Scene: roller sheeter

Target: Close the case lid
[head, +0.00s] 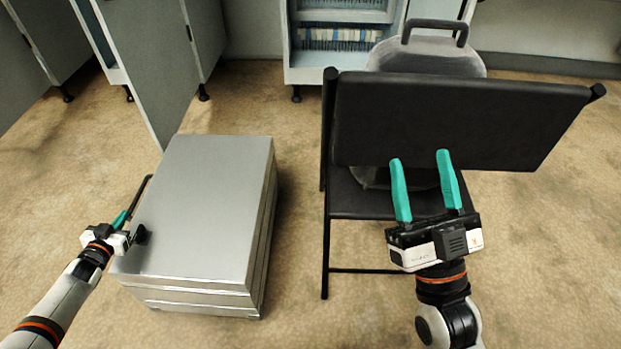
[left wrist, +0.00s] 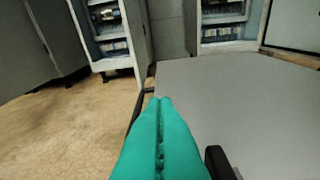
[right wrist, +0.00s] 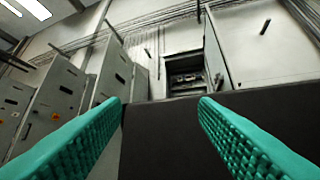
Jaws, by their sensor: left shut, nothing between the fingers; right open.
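The silver metal case (head: 195,306) stands on the floor left of centre in the head view. Its flat grey lid (head: 210,205) lies over the body, with seams along the front and right sides; I cannot tell if it is fully shut. The lid also fills the right of the left wrist view (left wrist: 240,105). My left gripper (head: 123,216) is shut and empty at the lid's left edge, beside a thin dark bar (head: 142,195); whether it touches is unclear. My right gripper (head: 418,155) is open and empty, in front of the chair's backrest.
A black folding chair (head: 450,115) stands right of the case, with a grey rounded case with a handle (head: 425,52) behind its backrest. An open cabinet (head: 340,60) and grey cabinet doors (head: 150,70) stand behind. Carpet between case and chair is clear.

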